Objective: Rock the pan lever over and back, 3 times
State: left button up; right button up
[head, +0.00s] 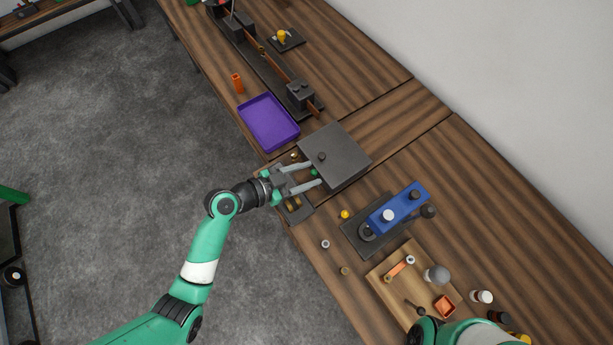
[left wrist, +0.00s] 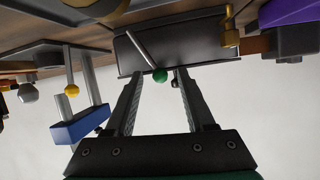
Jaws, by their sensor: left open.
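A lever with a green ball end (left wrist: 160,76), which looks like the pan lever, has a thin pale rod slanting from a dark grey box (left wrist: 180,50). In the head view a small part of the green ball (head: 314,172) shows at the near edge of the grey box (head: 343,150). My left gripper (head: 315,174) is open, its two fingers reaching to that edge. In the left wrist view the green ball lies between the fingertips of the left gripper (left wrist: 158,78), with gaps on both sides. I cannot tell whether anything touches. My right gripper is not in view.
A purple tray (head: 268,122) lies beyond the box. A blue block (head: 399,208) on a dark base and a wooden tray (head: 376,278) with small parts lie to the right. A yellow knob (head: 345,214) and small rings are near the table's front edge.

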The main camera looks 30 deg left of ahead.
pick_arm(q)
grip_shut()
dwell(1.4)
